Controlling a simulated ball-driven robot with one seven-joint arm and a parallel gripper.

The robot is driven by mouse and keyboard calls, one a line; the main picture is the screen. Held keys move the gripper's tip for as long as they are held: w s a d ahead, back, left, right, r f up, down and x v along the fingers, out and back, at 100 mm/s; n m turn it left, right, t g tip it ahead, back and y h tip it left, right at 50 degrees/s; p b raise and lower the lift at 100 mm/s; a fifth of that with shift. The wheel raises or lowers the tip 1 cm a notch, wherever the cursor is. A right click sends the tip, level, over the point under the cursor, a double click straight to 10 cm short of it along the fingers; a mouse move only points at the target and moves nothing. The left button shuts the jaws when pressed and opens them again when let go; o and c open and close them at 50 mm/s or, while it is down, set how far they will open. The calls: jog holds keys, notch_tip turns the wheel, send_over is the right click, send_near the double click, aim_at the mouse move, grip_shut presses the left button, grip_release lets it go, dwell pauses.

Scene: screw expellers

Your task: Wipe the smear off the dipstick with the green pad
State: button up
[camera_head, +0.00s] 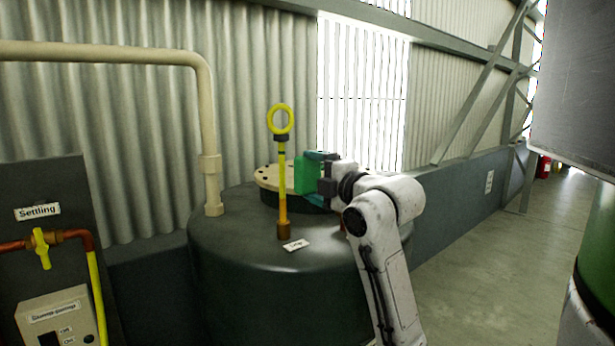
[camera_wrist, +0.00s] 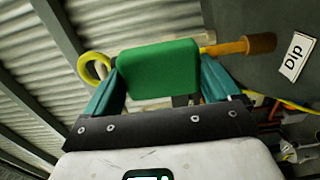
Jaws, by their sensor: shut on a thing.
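The yellow dipstick (camera_head: 282,185) stands upright in a brass socket (camera_head: 284,230) on top of a dark tank, with a ring handle (camera_head: 281,119) and dark collar above. A small dark mark shows on the stick just below the collar; I cannot tell if it is the smear. My gripper (camera_head: 314,173) is shut on the green pad (camera_head: 303,175), just right of the stick at its upper-middle height. In the wrist view the pad (camera_wrist: 160,68) sits between teal fingers and hides the stick's middle; the ring (camera_wrist: 92,67) and socket (camera_wrist: 257,43) show either side. Contact cannot be told.
The dark tank (camera_head: 240,270) has a round bolted lid (camera_head: 268,180) behind the stick and a small "Dip" label (camera_head: 296,245) by the socket. A cream pipe (camera_head: 211,130) rises at the left. A corrugated wall stands behind. Open floor (camera_head: 500,270) lies at the right.

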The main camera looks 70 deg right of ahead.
aim_at(312, 176)
jog(key=shift+s+a, duration=0.35)
jog(key=shift+s, duration=0.2)
jog(key=shift+b+v, duration=0.35)
jog(key=shift+v, duration=1.15)
